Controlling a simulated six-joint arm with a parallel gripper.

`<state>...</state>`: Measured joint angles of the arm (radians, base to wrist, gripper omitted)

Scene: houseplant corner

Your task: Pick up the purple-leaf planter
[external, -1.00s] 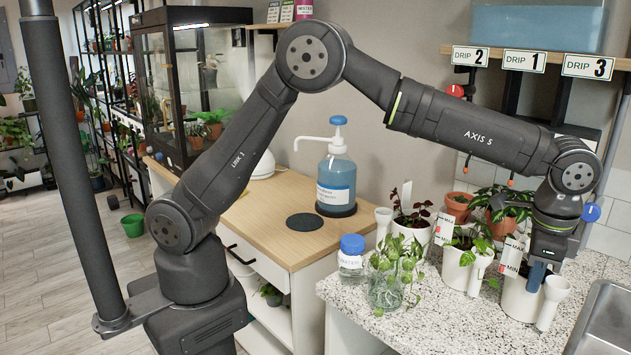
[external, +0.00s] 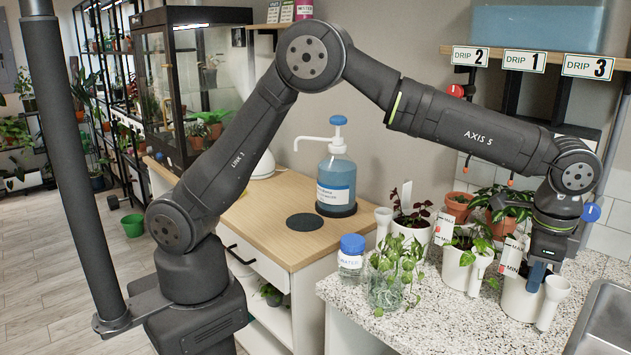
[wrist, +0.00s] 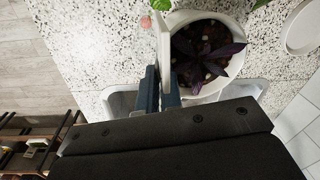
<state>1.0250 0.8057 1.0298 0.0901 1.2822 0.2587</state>
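The purple-leaf planter (wrist: 238,66) is a white pot with dark purple leaves (wrist: 207,58) and dark soil with pale pebbles, seen from above in the wrist view. In the external view its white pot (external: 517,300) stands on the speckled counter at the right, below my gripper (external: 537,278); its leaves are hidden there. A white upright piece (wrist: 163,45) shows at the pot's left side. My gripper's dark blue fingers (wrist: 161,90) are at that side, close together around the white edge. Whether they press on it is not clear.
A white planter with green leaves (external: 457,270) stands close on the left. Beyond are a dark-red-leaf planter (external: 412,230), a glass jar of cuttings (external: 385,291) and a blue-capped jar (external: 351,260). A sink (external: 603,325) lies right; drip signs (external: 524,61) hang above.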

